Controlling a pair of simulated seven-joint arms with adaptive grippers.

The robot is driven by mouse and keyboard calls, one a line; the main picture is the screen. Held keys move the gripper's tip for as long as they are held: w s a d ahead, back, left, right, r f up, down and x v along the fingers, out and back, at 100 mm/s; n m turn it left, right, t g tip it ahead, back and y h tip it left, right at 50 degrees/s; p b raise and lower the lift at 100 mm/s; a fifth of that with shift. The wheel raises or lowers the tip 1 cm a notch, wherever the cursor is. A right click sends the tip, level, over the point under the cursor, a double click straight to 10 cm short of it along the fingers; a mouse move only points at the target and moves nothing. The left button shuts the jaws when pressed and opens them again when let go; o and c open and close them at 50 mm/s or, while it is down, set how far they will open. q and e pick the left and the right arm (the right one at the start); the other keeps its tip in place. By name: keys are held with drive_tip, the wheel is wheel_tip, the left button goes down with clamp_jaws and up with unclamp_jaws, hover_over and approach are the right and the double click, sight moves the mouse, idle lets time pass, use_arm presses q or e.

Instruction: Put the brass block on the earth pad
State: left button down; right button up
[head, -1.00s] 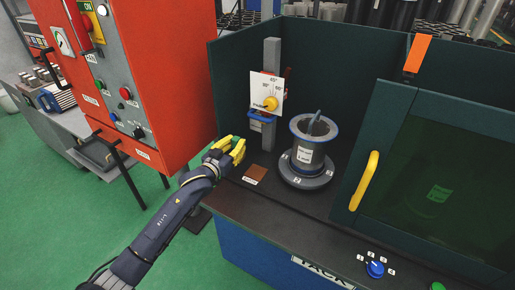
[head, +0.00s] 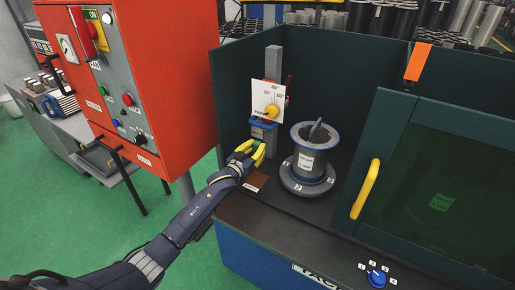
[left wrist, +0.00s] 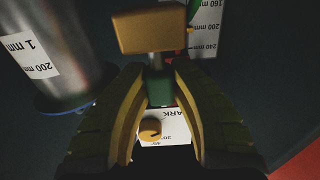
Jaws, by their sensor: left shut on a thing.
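My left gripper (head: 254,151) is shut on a green grip, which shows between the fingers in the left wrist view (left wrist: 160,88). A short grey stem joins this grip to the brass block (left wrist: 155,31), held out beyond the fingertips. In the head view the fingers mostly hide the block. A small copper-brown plate, which looks like the earth pad (head: 256,182), lies on the dark bench in front of the gripper, with a white label at its front edge. The gripper is above and behind the plate, and the block is apart from it. My right gripper is not in view.
A flanged cylinder (head: 306,163) stands on a round grey base just right of the gripper. Behind the gripper is an upright post with a white dial card (head: 267,101). A red cabinet (head: 178,75) is at left, a yellow-handled door (head: 365,185) at right.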

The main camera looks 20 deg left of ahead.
use_arm(q)
drive_tip(key=shift+f, duration=2.8)
drive_tip(key=shift+f, duration=1.05)
drive_tip(key=shift+r, duration=2)
